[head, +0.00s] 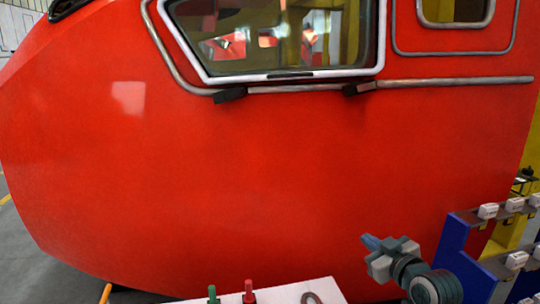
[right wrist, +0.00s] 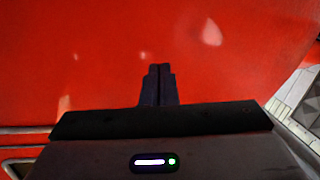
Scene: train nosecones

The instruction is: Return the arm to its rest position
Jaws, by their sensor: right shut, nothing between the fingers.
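My right gripper (head: 370,242) is at the lower right of the head view, in front of the red nosecone (head: 250,180). Its fingers point up and to the left. In the right wrist view the two fingers of my right gripper (right wrist: 158,84) are pressed together, with nothing between them. The red nosecone (right wrist: 100,50) fills most of the background there, and I cannot tell how far off it is. My left gripper is not in the head view.
A blue rack (head: 455,240) with white-labelled parts stands close to my right arm at the right. A white surface (head: 320,288) at the bottom holds a green-handled tool (head: 212,294) and a red-handled tool (head: 249,291). The nosecone has a framed window (head: 275,35).

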